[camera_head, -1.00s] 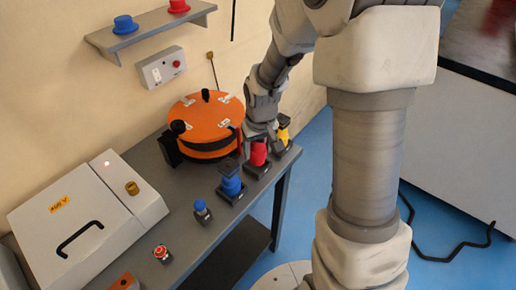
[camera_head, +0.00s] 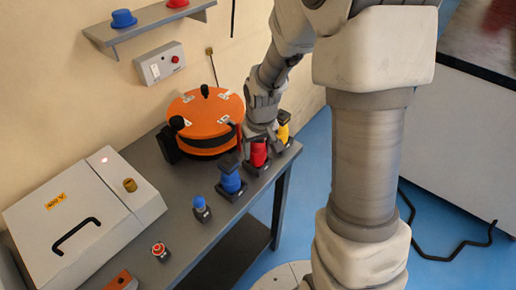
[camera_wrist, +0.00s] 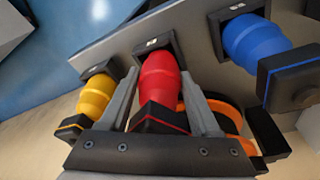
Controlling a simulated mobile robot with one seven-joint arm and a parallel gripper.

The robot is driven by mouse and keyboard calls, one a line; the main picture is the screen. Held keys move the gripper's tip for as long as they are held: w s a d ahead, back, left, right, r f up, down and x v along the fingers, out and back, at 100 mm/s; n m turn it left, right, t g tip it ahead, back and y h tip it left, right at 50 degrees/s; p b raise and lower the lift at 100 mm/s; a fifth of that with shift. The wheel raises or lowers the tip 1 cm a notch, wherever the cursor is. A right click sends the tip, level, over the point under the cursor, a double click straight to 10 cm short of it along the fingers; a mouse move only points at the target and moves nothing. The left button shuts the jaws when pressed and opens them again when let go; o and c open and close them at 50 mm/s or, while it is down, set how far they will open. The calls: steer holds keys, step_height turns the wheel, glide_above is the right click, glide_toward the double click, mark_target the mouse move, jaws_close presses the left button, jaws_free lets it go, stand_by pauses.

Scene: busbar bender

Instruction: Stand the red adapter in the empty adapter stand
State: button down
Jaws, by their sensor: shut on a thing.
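The red adapter (camera_wrist: 160,80) has a black block at its near end and sits in the middle stand (camera_wrist: 152,44), upright in the head view (camera_head: 259,153). My gripper (camera_wrist: 158,108) has its two fingers along both sides of the red adapter and is shut on it. In the head view my gripper (camera_head: 262,140) is over the row of stands, partly hiding the red adapter. A blue adapter (camera_head: 231,180) and a yellow adapter (camera_head: 283,132) stand in the stands on either side. How deep the red adapter sits is not clear.
An orange round machine (camera_head: 205,115) with black knobs stands behind the row. A small blue-topped item (camera_head: 201,209) and a red button (camera_head: 159,249) are nearer on the table. A grey box (camera_head: 80,225) fills the left. A wall shelf (camera_head: 150,24) holds red and blue pieces.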

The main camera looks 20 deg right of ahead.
steer(key=shift+f+b, duration=0.6)
steer(key=shift+f, duration=0.2)
steer(key=shift+c, duration=0.2)
jaws_free()
steer(key=s+r+p, duration=0.2)
steer(key=s+r, duration=0.1)
steer(key=r, duration=1.4)
steer(key=shift+s+p, duration=0.2)
steer(key=shift+p, duration=0.1)
steer(key=shift+s+r, duration=0.1)
steer(key=shift+r, duration=0.1)
steer(key=s+r+t, duration=0.1)
steer(key=s+r, duration=0.2)
steer(key=s, duration=0.5)
steer(key=s+r+m+t, duration=0.1)
steer(key=s+r, duration=0.3)
steer(key=s, duration=0.4)
steer(key=shift+t, duration=0.7)
